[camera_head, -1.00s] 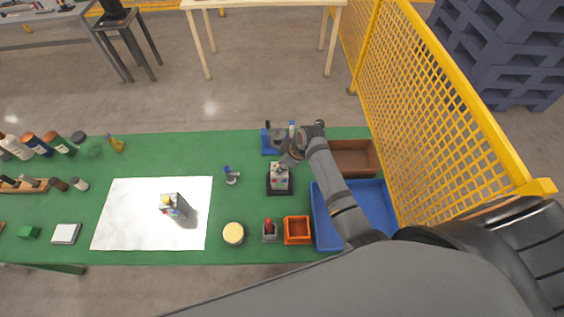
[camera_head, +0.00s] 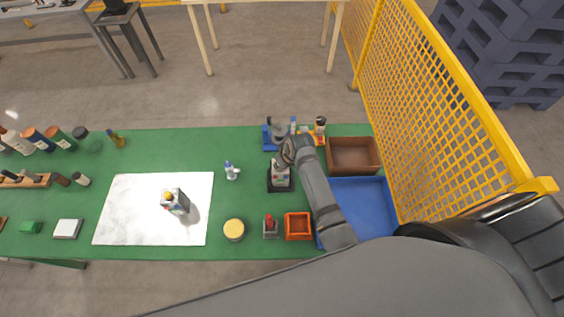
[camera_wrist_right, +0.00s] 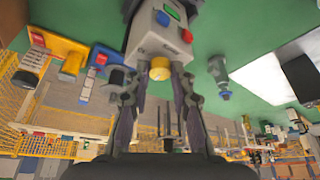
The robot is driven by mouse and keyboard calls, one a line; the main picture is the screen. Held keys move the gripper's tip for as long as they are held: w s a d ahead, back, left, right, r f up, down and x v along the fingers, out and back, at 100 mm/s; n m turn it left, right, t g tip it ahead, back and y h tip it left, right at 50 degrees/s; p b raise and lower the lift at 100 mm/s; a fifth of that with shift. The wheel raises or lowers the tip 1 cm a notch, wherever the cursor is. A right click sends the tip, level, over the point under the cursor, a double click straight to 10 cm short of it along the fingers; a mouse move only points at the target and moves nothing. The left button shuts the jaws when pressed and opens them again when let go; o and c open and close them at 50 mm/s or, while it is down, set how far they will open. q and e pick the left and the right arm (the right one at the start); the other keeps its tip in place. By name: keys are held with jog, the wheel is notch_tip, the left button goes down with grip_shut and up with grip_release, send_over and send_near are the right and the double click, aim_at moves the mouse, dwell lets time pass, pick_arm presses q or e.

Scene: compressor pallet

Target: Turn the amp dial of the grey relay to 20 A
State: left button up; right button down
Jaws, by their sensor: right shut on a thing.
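A light grey relay (camera_head: 281,180) stands in a black holder (camera_head: 281,190) in the head view. In the right wrist view the grey relay (camera_wrist_right: 158,38) shows a red button, a blue button, a green part and a yellow dial (camera_wrist_right: 160,69). My right gripper (camera_wrist_right: 160,74) has its two fingertips on either side of the yellow dial, shut on it. In the head view my right gripper (camera_head: 283,160) is at the back of the relay and hides part of it. The dial's scale is too small to read. My left gripper is not in view.
Another grey box (camera_head: 175,203) with a yellow top part stands on a white sheet (camera_head: 125,215). A blue tray (camera_head: 365,205) and brown tray (camera_head: 353,140) lie right.

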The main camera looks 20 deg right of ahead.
dwell(0.3)
jog(key=c, duration=1.1)
grip_release()
jog(key=v, duration=0.7)
jog(key=shift+r, duration=0.3)
